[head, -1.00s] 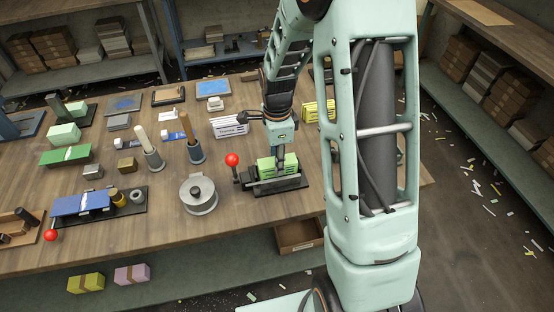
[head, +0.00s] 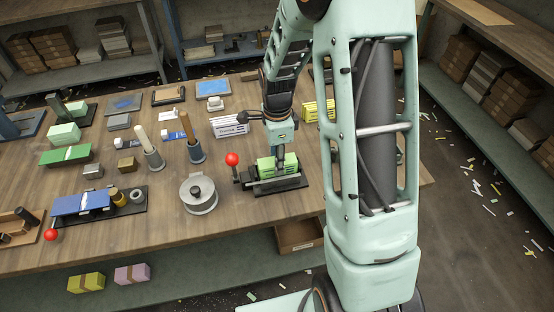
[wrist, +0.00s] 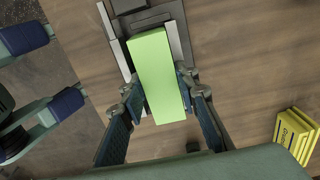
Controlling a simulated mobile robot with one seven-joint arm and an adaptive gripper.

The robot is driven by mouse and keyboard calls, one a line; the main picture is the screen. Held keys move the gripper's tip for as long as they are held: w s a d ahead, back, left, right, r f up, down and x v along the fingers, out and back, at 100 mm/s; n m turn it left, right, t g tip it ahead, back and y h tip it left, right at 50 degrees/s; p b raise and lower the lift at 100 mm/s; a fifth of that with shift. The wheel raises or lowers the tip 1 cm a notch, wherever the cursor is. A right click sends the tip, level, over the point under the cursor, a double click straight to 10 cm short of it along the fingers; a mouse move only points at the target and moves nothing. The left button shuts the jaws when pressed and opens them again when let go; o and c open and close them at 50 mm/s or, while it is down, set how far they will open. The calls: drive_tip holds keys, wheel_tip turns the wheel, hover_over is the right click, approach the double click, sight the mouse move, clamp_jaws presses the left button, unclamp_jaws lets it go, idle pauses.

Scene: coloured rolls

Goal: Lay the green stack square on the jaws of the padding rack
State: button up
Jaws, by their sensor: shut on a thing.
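My gripper (head: 279,160) is shut on the green stack (head: 265,168), a bright green block. In the wrist view the stack (wrist: 160,75) lies between the two fingers, and its near end sticks out toward the camera. The stack is over the padding rack (head: 292,186), a dark base with grey metal jaws and a red-balled lever (head: 232,160). In the wrist view the rack's grey jaws (wrist: 174,42) show beside the stack, running roughly along its length. Whether the stack touches the jaws cannot be told.
A round metal tin (head: 198,196) stands left of the rack. A white labelled stack (head: 229,127) lies behind it, and yellow packs (head: 318,112) lie behind to the right. Upright rollers (head: 194,148) stand to the left. Bare wood lies in front of the rack.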

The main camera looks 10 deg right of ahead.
drive_tip(key=shift+f, duration=0.1)
drive_tip(key=o, duration=1.2)
drive_tip(key=o, duration=0.5)
drive_tip(key=shift+c, duration=0.2)
drive_tip(key=shift+r, duration=0.2)
drive_tip(key=shift+r, duration=2.85)
